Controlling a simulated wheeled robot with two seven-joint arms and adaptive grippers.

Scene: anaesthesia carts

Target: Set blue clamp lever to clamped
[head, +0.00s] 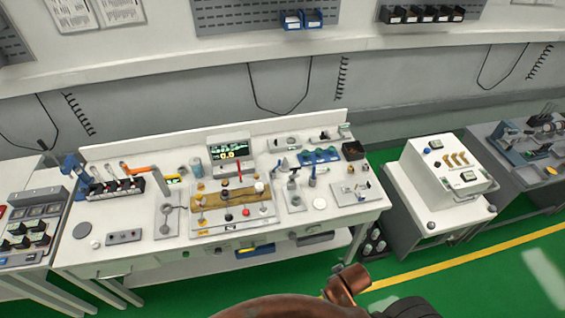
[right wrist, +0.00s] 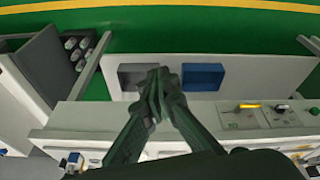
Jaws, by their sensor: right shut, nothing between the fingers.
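Several small blue parts stand on the white workbench (head: 150,262), and I cannot tell for sure which is the clamp lever. A blue upright part (head: 312,175) stands right of the centre panel. A small fixture plate (head: 348,193) sits at the bench's right end. In the right wrist view a small fixture with a blue part (right wrist: 73,159) shows at the lower left. Lever positions are too small to read. My right gripper (right wrist: 158,75) is shut and empty, its fingertips together, apart from these fixtures. My left gripper is not in view.
A grey bin (right wrist: 137,77) and a blue bin (right wrist: 203,77) are below the bench top in the wrist view. A blue wavy holder (head: 318,157) and a display (head: 229,152) stand on the bench. A white cart (head: 440,180) stands to its right. Green floor lies clear in front.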

